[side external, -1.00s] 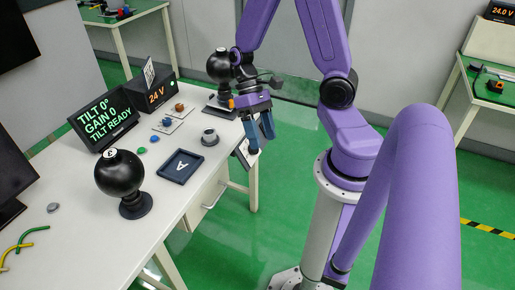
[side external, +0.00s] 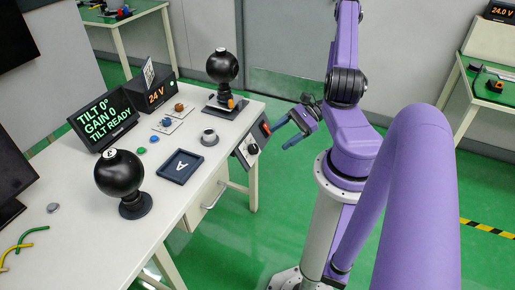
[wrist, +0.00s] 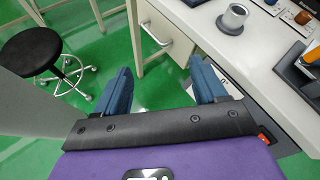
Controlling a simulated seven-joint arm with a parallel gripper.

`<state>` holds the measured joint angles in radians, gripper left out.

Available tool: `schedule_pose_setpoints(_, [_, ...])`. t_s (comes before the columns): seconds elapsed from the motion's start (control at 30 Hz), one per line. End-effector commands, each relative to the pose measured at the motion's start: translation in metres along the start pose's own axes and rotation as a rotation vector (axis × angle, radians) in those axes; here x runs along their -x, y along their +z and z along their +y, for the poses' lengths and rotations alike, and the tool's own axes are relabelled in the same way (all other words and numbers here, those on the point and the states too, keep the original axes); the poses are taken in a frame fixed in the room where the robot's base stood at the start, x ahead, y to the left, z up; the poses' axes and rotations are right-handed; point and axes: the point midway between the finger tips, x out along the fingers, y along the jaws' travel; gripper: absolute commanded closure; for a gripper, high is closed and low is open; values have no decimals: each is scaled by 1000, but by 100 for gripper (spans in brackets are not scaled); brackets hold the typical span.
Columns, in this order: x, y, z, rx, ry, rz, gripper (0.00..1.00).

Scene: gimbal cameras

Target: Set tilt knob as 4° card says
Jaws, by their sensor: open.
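A slanted white panel (side external: 240,154) hangs at the table's right edge in the side view, with a black knob (side external: 252,149) and a red switch (side external: 266,129). My gripper (side external: 279,138) is open and empty, to the right of the panel and apart from the knob. In the wrist view its blue fingers (wrist: 160,65) are spread, with the drawer front and floor beyond; the knob is not visible there. The display (side external: 103,123) reads TILT 0°, GAIN 0, TILT READY.
Two black ball heads (side external: 119,174) (side external: 222,66) stand on the white table (side external: 85,228). A blue tray (side external: 181,166) marked A, a grey cup (side external: 209,137) and coloured buttons lie between them. A stool (wrist: 35,52) shows in the wrist view. Free floor lies right of the table.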

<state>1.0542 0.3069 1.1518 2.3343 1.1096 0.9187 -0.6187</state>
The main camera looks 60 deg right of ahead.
Motion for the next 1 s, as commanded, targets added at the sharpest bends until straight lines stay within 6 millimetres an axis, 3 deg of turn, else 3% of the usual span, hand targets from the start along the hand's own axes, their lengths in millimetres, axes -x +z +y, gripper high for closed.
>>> schedule_pose_setpoints(0.3, [19,-54,20,-379,-479,27,29])
schedule_pose_setpoints(0.5, [24,-76,30,-550,-701,33,29])
schedule_pose_setpoints(0.77, [24,-85,34,-620,-792,34,29])
schedule_pose_setpoints(1.0, [14,-88,24,-617,-787,30,29])
